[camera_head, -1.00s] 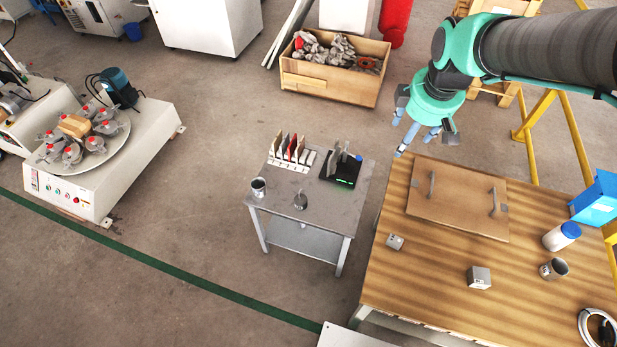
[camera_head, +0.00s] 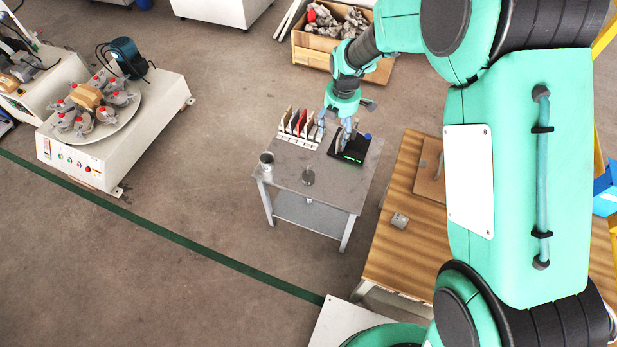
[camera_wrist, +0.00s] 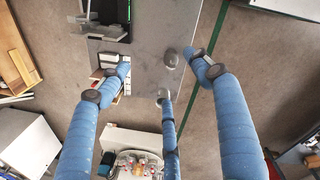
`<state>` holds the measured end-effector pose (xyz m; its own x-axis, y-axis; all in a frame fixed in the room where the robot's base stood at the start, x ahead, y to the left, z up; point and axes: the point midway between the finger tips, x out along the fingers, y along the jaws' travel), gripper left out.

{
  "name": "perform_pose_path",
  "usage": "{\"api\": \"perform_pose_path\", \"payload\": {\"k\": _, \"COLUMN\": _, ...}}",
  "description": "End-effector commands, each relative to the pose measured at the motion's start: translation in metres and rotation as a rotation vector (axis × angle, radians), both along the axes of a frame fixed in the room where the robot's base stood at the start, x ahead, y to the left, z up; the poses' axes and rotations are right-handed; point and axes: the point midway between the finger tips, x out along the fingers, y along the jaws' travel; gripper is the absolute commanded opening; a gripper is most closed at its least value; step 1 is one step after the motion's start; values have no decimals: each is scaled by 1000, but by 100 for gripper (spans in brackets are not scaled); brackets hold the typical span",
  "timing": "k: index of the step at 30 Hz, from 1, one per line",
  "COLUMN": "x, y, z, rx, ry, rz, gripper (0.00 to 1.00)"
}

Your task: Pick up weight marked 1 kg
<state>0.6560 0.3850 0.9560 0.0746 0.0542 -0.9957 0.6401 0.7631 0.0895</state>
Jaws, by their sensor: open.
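In the head view, a small grey metal piece with a narrow top, which looks like a weight (camera_head: 308,176), stands on the grey metal table (camera_head: 325,190). No 1 kg marking is readable. My gripper (camera_head: 335,126) is above the back of that table, over the tile rack and black device, up and behind the weight. In the wrist view my gripper's (camera_wrist: 158,82) blue fingers are spread and empty. The grey weight (camera_wrist: 171,57) shows beyond them on the table. A small grey block (camera_head: 399,220) lies on the wooden table; its marking is also unreadable.
A metal cup (camera_head: 267,160) stands at the table's left edge. A rack with upright tiles (camera_head: 297,128) and a black device (camera_head: 350,150) are at the back. My arm hides much of the wooden table (camera_head: 395,262).

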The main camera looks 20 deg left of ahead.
Motion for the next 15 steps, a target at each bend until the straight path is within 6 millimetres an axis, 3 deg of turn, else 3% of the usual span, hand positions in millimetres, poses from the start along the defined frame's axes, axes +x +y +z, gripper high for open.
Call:
{"api": "perform_pose_path", "payload": {"k": 1, "x": -2, "y": 11, "z": -18, "rx": -9, "ry": 9, "rz": 52, "gripper": 65}}
{"api": "perform_pose_path", "payload": {"k": 9, "x": -13, "y": 61, "z": -102, "rx": -44, "ry": 38, "rz": 336, "gripper": 65}}
{"api": "perform_pose_path", "payload": {"k": 15, "x": -23, "y": 81, "z": -141, "rx": -58, "ry": 51, "rz": 466, "gripper": 65}}
